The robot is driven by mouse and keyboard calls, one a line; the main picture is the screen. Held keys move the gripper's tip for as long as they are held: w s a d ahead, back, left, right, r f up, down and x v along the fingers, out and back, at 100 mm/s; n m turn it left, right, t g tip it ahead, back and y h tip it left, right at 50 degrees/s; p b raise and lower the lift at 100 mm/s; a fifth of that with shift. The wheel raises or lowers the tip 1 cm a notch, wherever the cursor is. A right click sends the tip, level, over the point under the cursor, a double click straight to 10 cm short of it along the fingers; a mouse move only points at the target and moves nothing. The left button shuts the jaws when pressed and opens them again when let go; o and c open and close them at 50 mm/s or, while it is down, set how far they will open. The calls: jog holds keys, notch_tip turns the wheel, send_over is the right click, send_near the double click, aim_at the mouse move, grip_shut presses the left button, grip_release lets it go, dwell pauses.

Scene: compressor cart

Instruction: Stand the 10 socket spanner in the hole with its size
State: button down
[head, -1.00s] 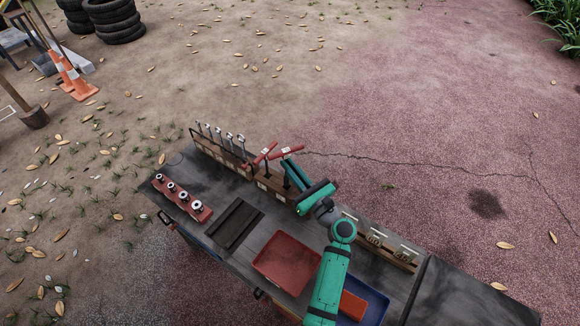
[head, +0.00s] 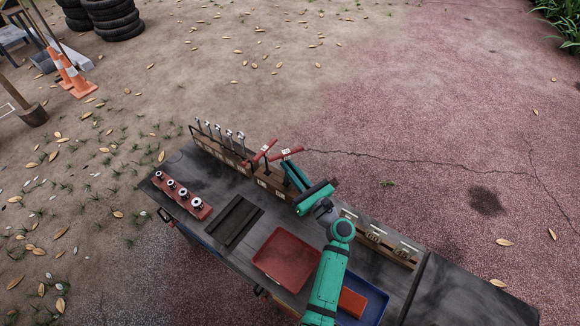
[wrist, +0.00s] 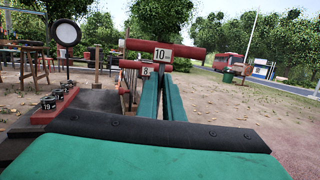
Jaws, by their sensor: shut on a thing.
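The 10 socket spanner has a red T-handle (head: 287,153) with a white 10 label, clear in the wrist view (wrist: 188,50). My gripper (head: 286,167) is shut on it just below the crossbar; its green fingers also show in the wrist view (wrist: 163,88). The spanner looks upright over the wooden block (head: 270,182) at the cart's back edge. My fingers hide its lower end, so I cannot tell whether it is in a hole. Another red T-handled spanner (head: 262,152), labelled 8 in the wrist view (wrist: 146,72), stands in the block close to its left.
Several open-end spanners (head: 220,135) stand in a rack to the left. A red strip of sockets (head: 183,195), a dark tray (head: 235,222), a red tray (head: 280,258) and a blue tray (head: 377,302) lie on the cart. Another wooden block (head: 380,239) is at the right.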

jog(key=shift+f, duration=1.75)
jog(key=c, duration=1.8)
grip_release()
